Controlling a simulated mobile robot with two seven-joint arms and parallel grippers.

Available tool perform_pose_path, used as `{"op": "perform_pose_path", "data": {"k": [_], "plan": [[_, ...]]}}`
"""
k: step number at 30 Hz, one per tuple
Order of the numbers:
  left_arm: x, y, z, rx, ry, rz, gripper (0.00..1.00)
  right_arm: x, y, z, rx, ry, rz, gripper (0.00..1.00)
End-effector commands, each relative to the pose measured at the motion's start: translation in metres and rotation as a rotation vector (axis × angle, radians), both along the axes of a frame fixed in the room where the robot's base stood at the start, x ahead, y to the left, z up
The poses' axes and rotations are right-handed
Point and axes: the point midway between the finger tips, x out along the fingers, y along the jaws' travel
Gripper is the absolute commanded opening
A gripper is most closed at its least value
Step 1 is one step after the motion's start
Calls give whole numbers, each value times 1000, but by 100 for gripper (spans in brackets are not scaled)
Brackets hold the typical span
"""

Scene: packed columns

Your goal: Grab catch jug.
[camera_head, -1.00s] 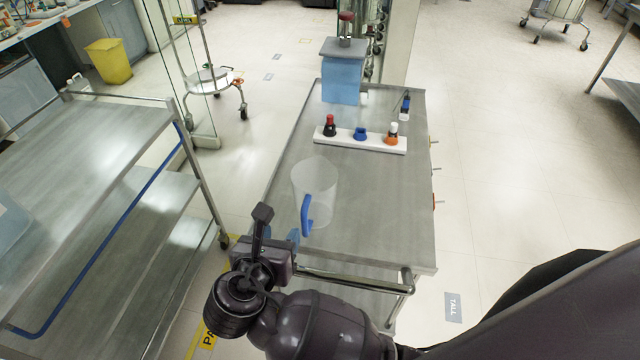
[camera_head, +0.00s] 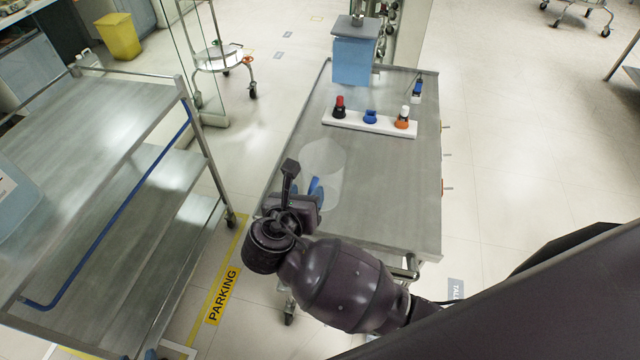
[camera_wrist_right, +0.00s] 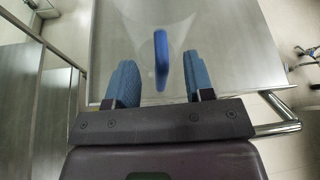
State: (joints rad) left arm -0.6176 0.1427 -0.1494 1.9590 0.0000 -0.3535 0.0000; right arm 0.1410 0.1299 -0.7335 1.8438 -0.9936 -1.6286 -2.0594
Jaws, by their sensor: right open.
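The catch jug (camera_head: 325,160) is a clear, pale jug with a blue handle, standing on the near left part of the steel cart top. My right gripper (camera_head: 314,190) is at the jug's near side in the head view, covering most of the handle. In the right wrist view the blue handle (camera_wrist_right: 161,60) stands between the two blue fingertips of my right gripper (camera_wrist_right: 160,82), with a gap on each side. The gripper is open. I cannot tell how deep the handle sits between the fingers. My left gripper is not in view.
The cart top (camera_head: 385,205) is bare right of the jug. Behind stand a white rack (camera_head: 365,123) with coloured-capped items, a blue container (camera_head: 353,62) and a small bottle (camera_head: 416,90). Another steel cart (camera_head: 90,130) stands at left, with a blue bin (camera_head: 15,205) on it.

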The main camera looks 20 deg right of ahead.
Motion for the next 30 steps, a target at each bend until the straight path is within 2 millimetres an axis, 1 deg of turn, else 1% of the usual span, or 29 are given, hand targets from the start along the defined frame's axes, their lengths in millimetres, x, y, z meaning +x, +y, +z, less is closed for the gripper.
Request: {"op": "perform_pose_path", "data": {"k": [1,6,14,17,21,24,30], "plan": [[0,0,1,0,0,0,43,5,-5,-2,-3,1,-1,48],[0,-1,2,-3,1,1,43,20,-18,-10,-2,0,-1,48],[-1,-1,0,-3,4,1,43,23,-20,-12,0,0,0,48],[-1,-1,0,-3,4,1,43,23,-20,-12,0,0,0,34],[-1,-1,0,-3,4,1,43,23,-20,-12,0,0,0,13],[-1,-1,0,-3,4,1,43,23,-20,-12,0,0,0,0],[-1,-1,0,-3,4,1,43,23,-20,-12,0,0,0,0]]}}
